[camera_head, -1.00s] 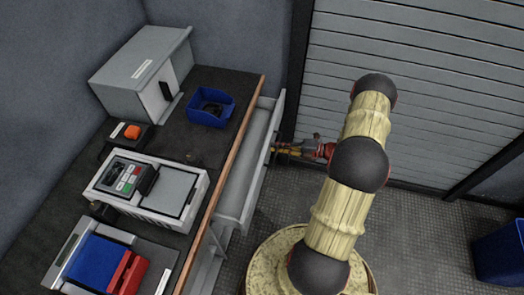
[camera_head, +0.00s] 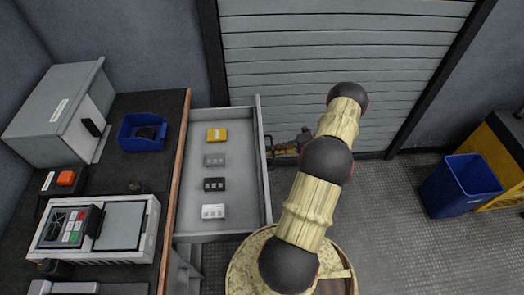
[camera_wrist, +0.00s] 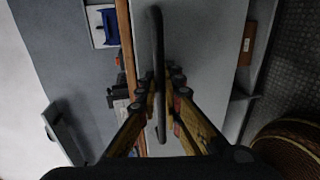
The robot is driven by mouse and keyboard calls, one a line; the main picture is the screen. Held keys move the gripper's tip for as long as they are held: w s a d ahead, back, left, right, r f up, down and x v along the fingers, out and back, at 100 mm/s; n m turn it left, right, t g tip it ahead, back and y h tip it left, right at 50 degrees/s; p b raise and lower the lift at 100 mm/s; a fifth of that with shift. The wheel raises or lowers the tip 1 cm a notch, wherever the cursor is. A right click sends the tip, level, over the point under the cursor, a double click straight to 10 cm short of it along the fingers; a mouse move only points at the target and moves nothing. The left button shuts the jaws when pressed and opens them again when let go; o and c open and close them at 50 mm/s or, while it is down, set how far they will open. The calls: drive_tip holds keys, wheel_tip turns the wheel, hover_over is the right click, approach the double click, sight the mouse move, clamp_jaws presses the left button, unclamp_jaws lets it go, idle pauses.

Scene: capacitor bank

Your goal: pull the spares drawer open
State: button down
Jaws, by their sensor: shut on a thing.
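The spares drawer (camera_head: 240,226) stands well out from the bench in the head view. Several small blocks lie in a row inside it: a yellow one (camera_head: 216,135), a grey one (camera_head: 214,160), a black one (camera_head: 214,185) and a white one (camera_head: 213,212). My gripper (camera_head: 272,150) is at the drawer's front, partly hidden by my arm. In the wrist view my gripper (camera_wrist: 160,88) is shut on the dark bar handle (camera_wrist: 158,40), one finger on each side of it.
The bench carries a blue bin (camera_head: 143,132), a grey cabinet (camera_head: 60,110) and a device with a keypad (camera_head: 95,228). A blue waste bin (camera_head: 462,185) stands at the right. Floor between my arm and that bin is clear.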

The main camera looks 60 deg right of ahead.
drive_tip(key=shift+s+d+f, duration=0.1)
drive_tip(key=shift+s+d, duration=0.25)
drive_tip(key=shift+s, duration=0.2)
drive_tip(key=c, duration=2.3)
unclamp_jaws()
drive_tip(key=shift+d, duration=0.1)
drive_tip(key=v, duration=1.2)
